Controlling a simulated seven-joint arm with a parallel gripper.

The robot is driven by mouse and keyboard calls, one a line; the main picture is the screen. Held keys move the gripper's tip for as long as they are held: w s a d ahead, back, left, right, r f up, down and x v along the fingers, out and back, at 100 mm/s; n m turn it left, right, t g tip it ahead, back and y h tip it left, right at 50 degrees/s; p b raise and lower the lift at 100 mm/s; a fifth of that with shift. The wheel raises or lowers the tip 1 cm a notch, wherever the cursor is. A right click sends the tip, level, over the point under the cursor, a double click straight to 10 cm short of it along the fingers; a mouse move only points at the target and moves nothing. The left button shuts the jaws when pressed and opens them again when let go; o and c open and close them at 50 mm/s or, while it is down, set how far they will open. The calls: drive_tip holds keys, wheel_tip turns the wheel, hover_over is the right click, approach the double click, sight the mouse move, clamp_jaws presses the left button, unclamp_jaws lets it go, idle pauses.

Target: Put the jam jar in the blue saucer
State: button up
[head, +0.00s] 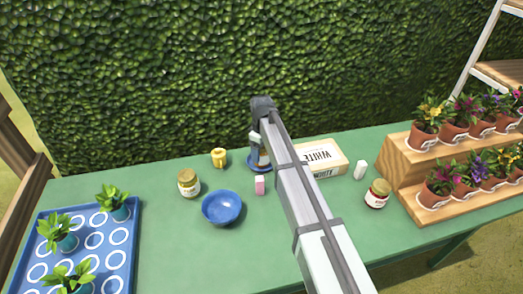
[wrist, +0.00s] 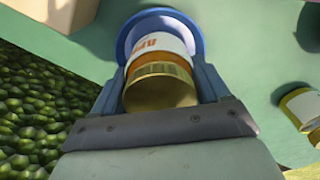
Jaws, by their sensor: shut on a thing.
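The jam jar (wrist: 160,62) has a gold lid, orange contents and a white label. My gripper (wrist: 162,82) is shut on it, with a finger on each side. In the head view, my gripper (head: 261,140) is near the back edge of the table, and my arm hides most of the jar. The blue saucer (head: 251,164) is directly below, partly hidden by my arm. In the wrist view the saucer's rim (wrist: 127,35) shows around the jar's far end. I cannot tell whether the jar's base touches the saucer.
A blue bowl (head: 222,208), a gold-lidded jar (head: 189,184), a yellow object (head: 219,158) and a pink block (head: 259,185) stand left of my arm. A white-labelled box (head: 321,158), white block (head: 360,170) and red jar (head: 377,194) stand right. Potted flowers fill a wooden stand (head: 400,170).

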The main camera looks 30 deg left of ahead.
drive_tip(key=o, duration=1.4)
wheel_tip(320, 180, up, 12)
drive_tip(key=shift+r, duration=0.1)
